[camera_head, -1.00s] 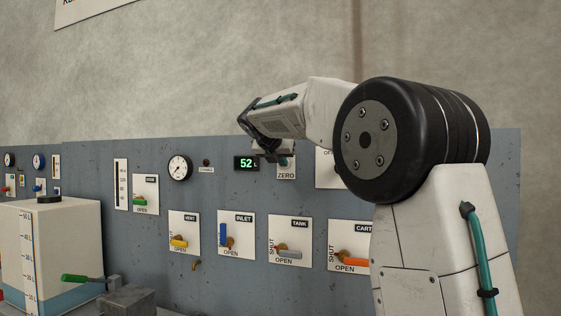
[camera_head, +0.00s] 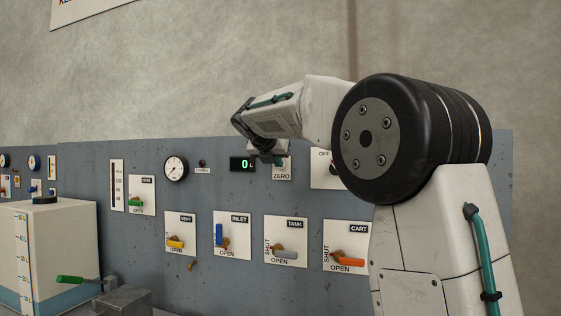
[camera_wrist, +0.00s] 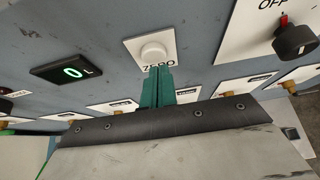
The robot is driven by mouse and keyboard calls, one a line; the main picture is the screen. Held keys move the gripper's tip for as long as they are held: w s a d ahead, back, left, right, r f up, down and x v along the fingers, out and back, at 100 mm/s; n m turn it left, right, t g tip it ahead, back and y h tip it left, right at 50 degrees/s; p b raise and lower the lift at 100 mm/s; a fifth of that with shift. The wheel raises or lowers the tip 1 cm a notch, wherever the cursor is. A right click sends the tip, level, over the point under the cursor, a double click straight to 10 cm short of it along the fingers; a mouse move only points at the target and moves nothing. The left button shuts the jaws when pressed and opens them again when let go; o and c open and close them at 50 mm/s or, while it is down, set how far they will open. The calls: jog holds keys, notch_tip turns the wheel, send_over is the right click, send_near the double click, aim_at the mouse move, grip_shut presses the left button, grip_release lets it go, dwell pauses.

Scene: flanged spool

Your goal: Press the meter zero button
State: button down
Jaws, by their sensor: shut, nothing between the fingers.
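The meter's display (camera_head: 242,164) reads 0 in green digits; it also shows in the wrist view (camera_wrist: 68,72). To its right is the white plate marked ZERO (camera_head: 282,175). In the wrist view the round white zero button (camera_wrist: 153,51) sits on that plate. My gripper (camera_wrist: 157,70) has its green fingers shut together, empty, with the tips at the lower edge of the button in the picture. I cannot tell whether they touch it. In the head view my gripper (camera_head: 279,161) is small and partly hidden by my wrist.
A black OFF knob (camera_wrist: 295,40) is to the right of the button. Below are the vent (camera_head: 175,243), inlet (camera_head: 219,236), tank (camera_head: 286,254) and cart (camera_head: 350,261) valve handles. A white tank (camera_head: 60,240) stands at the left.

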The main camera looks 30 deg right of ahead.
jog(key=v, duration=1.1)
jog(key=shift+a, duration=0.45)
jog(key=shift+w, duration=0.2)
jog(key=s+a+f+m+g+y, duration=0.1)
jog(key=s+a+f+m+y, duration=0.1)
jog(key=s+f+m, duration=0.35)
jog(key=s+a+f+m+g+y, duration=0.1)
jog(key=s+a+f+m+g, duration=0.1)
jog(key=f+m, duration=0.6)
jog(key=s+a+f+m+g+y, duration=0.1)
jog(key=s+a+f+m+y, duration=0.1)
jog(key=s+f, duration=0.5)
jog(key=s+a+f+m+g+y, duration=0.1)
jog(key=s+a+f+m, duration=0.3)
jog(key=s, duration=1)
jog(key=s+a+f+m+g+y, duration=0.1)
jog(key=s+a+f+m+y, duration=0.2)
jog(key=s+f+m, duration=0.3)
jog(key=s+f, duration=0.4)
jog(key=f, duration=0.2)
jog(key=shift+s+f, duration=0.25)
jog(key=shift+s, duration=0.1)
